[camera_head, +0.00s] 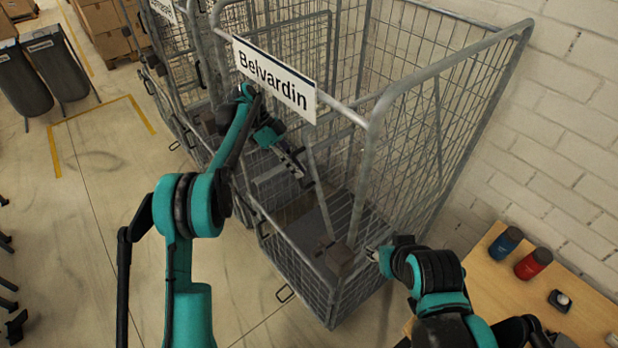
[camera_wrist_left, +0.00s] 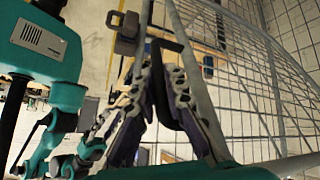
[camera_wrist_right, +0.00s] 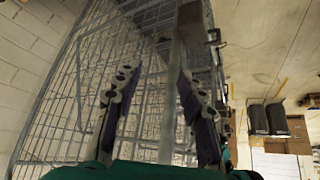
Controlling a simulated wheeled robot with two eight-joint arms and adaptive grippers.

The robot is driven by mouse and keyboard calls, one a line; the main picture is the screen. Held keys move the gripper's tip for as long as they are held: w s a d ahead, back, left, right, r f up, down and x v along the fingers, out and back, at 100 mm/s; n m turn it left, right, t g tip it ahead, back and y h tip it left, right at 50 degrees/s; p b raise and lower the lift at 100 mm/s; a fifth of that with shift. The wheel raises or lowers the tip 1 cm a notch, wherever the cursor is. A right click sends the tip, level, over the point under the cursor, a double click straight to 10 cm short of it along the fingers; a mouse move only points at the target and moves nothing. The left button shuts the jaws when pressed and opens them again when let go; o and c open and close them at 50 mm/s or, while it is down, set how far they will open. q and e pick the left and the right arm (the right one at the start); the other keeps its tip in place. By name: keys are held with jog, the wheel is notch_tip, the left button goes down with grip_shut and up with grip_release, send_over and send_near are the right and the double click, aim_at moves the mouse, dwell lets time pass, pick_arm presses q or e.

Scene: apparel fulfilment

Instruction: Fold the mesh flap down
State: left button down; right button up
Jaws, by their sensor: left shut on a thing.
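The grey wire-mesh roll cage with the "Belvardin" sign (camera_head: 275,78) stands in the middle of the head view. Its low front mesh flap (camera_head: 300,268) faces me; how far it is tilted is hard to tell. My left gripper (camera_head: 303,172) is in front of the cage opening, below the sign. In the left wrist view it (camera_wrist_left: 165,85) is shut on a black handle (camera_wrist_left: 166,44) beside a grey post. My right gripper (camera_head: 374,254) is at the cage's near right corner. In the right wrist view its fingers (camera_wrist_right: 160,88) stand apart, either side of a grey upright (camera_wrist_right: 173,100); contact is unclear.
A wooden table (camera_head: 540,300) with a blue jar (camera_head: 506,241) and a red jar (camera_head: 533,264) is at right, by the brick wall (camera_head: 560,120). Another cage (camera_head: 172,75) stands close behind at left. Dark bins (camera_head: 55,65) stand farther left; floor between is clear.

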aim_at(314, 127)
pick_arm(q)
jog(key=shift+g+h, duration=0.3)
jog(key=shift+h, duration=0.1)
jog(key=shift+w+a+f+b, duration=0.3)
jog(key=shift+w+a+f, duration=0.25)
jog(key=shift+w, duration=0.25)
jog(key=shift+w+a+f+b, duration=0.3)
jog(key=shift+w+a, duration=0.35)
jog(key=shift+w, duration=0.15)
pick_arm(e)
jog(key=shift+f, duration=0.7)
jog(key=shift+d, duration=0.1)
